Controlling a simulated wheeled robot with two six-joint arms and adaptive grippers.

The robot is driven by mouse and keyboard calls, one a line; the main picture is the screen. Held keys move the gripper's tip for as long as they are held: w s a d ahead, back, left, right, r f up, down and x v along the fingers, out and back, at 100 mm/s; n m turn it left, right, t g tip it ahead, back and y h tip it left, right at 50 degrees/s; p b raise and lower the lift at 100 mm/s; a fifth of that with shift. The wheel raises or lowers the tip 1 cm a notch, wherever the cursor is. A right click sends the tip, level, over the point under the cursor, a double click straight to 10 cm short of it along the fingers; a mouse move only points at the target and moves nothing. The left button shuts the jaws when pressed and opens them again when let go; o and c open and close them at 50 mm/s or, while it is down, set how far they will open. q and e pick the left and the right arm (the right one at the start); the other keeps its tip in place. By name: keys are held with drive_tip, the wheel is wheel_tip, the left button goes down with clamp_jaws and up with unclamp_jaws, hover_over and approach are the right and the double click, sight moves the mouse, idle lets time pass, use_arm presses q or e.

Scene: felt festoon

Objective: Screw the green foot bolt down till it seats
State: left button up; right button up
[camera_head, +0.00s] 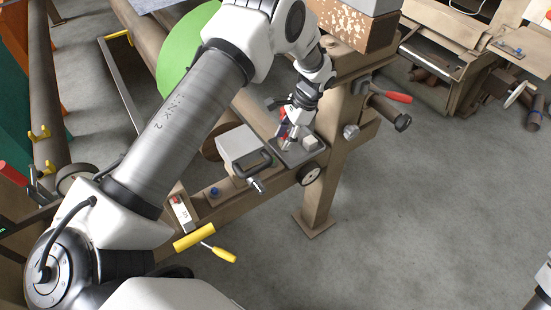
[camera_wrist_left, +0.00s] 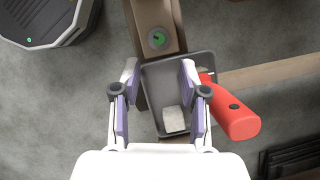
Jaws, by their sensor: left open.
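The green foot bolt (camera_wrist_left: 157,39) shows in the left wrist view as a small green top inside a round grey fitting. It sits on a brown beam (camera_wrist_left: 152,12), just beyond the tray. I cannot make it out in the head view. My left gripper (camera_wrist_left: 158,68) is open, its two fingers apart with nothing between them touching. The bolt lies ahead of the fingertips, near the middle line between them. In the head view the left gripper (camera_head: 289,132) is over the dark tray on the bench frame.
The dark tray (camera_wrist_left: 208,60) holds a pale block (camera_wrist_left: 174,119). A red handle (camera_wrist_left: 237,118) lies close by the right finger. A grey box (camera_head: 238,147), a blue-topped bolt (camera_head: 214,192) and a yellow-handled tool (camera_head: 220,253) are along the frame. Grey floor (camera_head: 440,220) is clear at right.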

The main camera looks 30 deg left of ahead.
sight(275, 160)
use_arm(q)
drive_tip(key=p+x, duration=0.1)
drive_tip(key=x, duration=0.6)
drive_tip(key=shift+s, duration=0.15)
clamp_jaws()
